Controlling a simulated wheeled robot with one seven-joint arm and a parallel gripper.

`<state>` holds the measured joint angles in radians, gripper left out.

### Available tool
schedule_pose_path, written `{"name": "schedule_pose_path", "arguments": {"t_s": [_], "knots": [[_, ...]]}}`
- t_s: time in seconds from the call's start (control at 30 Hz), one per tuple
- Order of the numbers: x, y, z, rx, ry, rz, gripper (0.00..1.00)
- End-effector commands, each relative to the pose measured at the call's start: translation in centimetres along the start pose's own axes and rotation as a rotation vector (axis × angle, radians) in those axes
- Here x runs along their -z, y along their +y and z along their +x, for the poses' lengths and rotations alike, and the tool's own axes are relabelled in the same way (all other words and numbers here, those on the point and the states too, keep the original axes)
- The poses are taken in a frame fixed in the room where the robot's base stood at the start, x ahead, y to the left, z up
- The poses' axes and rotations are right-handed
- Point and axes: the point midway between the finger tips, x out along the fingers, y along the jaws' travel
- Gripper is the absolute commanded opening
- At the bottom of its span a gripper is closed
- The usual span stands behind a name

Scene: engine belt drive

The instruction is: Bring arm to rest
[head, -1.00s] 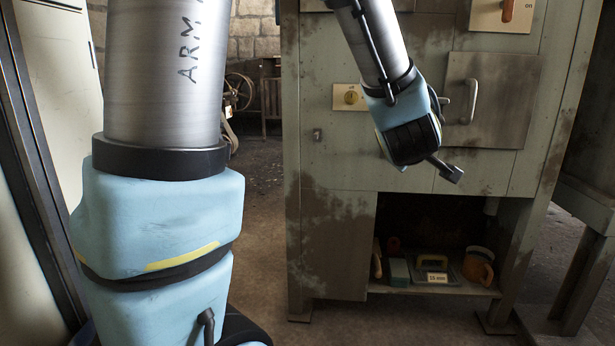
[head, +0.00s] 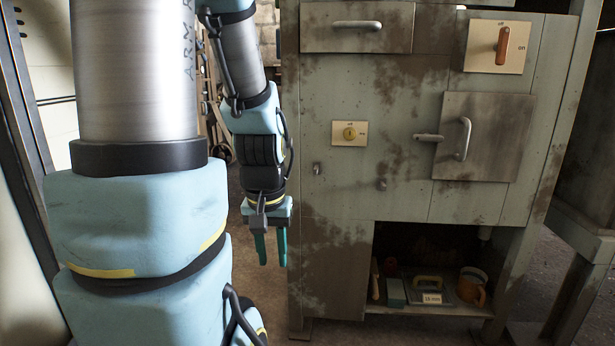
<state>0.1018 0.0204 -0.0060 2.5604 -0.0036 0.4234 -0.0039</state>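My gripper (head: 271,248) hangs pointing down in the head view, left of the cabinet's front. Its two green fingers are apart with a gap between them, and nothing shows between them. My arm is folded, with the large upper links close to the camera on the left and the forearm coming down behind them. The gripper appears clear of the cabinet's left edge, though the exact distance is hard to tell.
A stained green cabinet (head: 335,225) fills the middle and right.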

Motion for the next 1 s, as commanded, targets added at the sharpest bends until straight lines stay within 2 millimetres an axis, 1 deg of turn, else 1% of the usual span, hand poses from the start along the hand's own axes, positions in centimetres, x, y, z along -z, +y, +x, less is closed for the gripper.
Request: {"name": "schedule_pose_path", "arguments": {"t_s": [0.03,0.7,0.8,0.9,1.0], "knots": [[0.5,0.0,-3.2,0.000,0.001,0.000,0.34],[3.3,0.1,-23.7,-0.001,0.002,-0.001,0.34],[3.7,0.1,-26.3,-0.001,0.002,-0.001,0.34],[3.9,0.1,-28.2,-0.001,0.002,-0.001,0.34],[4.1,0.1,-29.3,-0.001,0.002,-0.001,0.34]]}}
